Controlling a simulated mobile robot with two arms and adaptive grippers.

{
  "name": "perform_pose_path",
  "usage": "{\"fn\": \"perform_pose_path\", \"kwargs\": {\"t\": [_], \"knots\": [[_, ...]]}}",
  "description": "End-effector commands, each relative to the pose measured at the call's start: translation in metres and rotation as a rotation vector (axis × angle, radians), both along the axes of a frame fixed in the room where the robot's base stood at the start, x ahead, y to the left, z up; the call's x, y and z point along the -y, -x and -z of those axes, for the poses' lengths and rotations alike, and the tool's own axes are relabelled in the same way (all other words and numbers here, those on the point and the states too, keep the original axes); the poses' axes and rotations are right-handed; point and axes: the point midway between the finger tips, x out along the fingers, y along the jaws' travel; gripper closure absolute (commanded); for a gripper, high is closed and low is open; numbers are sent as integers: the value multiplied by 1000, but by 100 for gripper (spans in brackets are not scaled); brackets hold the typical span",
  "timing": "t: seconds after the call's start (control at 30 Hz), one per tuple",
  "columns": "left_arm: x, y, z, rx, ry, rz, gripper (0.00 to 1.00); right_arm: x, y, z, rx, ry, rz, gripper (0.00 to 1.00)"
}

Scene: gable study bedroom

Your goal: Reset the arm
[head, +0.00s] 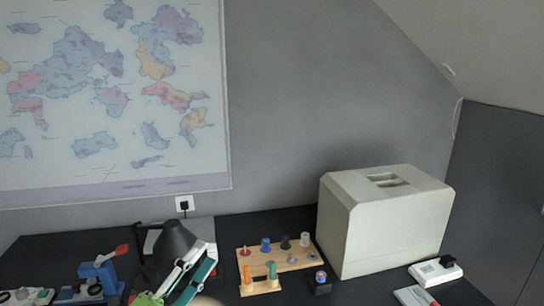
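What looks like my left gripper (192,268) shows at the bottom edge, left of the middle, in white, teal and green. It points up and to the right, in front of the black desk lamp (175,243). Its fingers are seen close together at a slant, and the gap between them is unclear. I see no object clearly held in it. Its lower part is cut off by the picture's edge. My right gripper is not in view.
A dark desk (225,229) runs along the wall. A wooden rack (281,258) with several small tools stands in the middle. A large off-white box (386,225) stands at right, beside a white device (436,272). A blue tool with a red handle (100,272) sits at left.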

Motion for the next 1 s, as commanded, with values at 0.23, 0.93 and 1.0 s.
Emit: {"fn": "perform_pose_path", "kwargs": {"t": [0.23, 0.93, 1.0], "knots": [[-99, 15, 61, -330, 559, -395, 66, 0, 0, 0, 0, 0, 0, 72], [-61, 277, 308, -1622, 1050, -1010, 66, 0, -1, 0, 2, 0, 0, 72], [-56, 284, 321, -1666, 1044, -1021, 66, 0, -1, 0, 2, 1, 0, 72]]}}
